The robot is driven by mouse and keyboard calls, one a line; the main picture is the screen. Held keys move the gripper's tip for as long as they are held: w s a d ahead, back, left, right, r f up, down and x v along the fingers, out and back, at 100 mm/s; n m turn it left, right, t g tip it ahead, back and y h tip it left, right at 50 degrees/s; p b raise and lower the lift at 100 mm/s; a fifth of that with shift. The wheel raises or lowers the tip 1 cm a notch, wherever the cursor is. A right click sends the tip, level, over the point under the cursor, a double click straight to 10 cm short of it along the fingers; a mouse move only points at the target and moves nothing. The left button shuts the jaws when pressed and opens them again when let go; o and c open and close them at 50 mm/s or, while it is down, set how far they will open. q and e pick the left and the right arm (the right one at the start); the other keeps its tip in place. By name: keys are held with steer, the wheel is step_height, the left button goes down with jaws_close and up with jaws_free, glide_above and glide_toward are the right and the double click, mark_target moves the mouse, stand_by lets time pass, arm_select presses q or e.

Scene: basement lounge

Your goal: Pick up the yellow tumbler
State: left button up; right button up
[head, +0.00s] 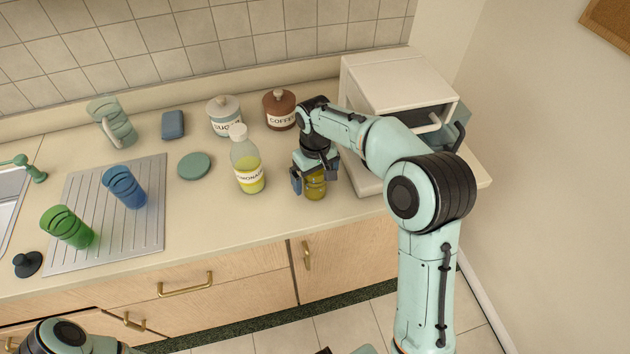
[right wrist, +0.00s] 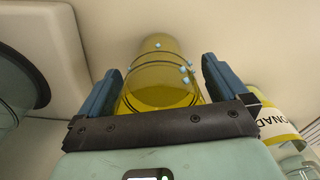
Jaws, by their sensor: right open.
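In the right wrist view the yellow tumbler (right wrist: 160,80) is see-through, with ring lines and small light-blue dots. My right gripper (head: 309,186) is open, its fingers on either side of the tumbler. In the right wrist view the right gripper (right wrist: 160,88) shows a gap on both sides of the tumbler. My left arm shows at the bottom left of the head view, but its gripper is out of view.
A lemonade bottle (head: 247,168) stands close to the left of my right gripper. A coffee jar (head: 279,110) and a sugar jar (head: 224,116) stand behind. The white appliance (head: 395,75) is close on the right. Blue (head: 124,187) and green (head: 67,227) tumblers stand on the drainboard (head: 148,225).

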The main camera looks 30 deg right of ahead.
steer(key=c, duration=1.3)
steer(key=shift+w+r, duration=0.1)
steer(key=shift+c, duration=0.2)
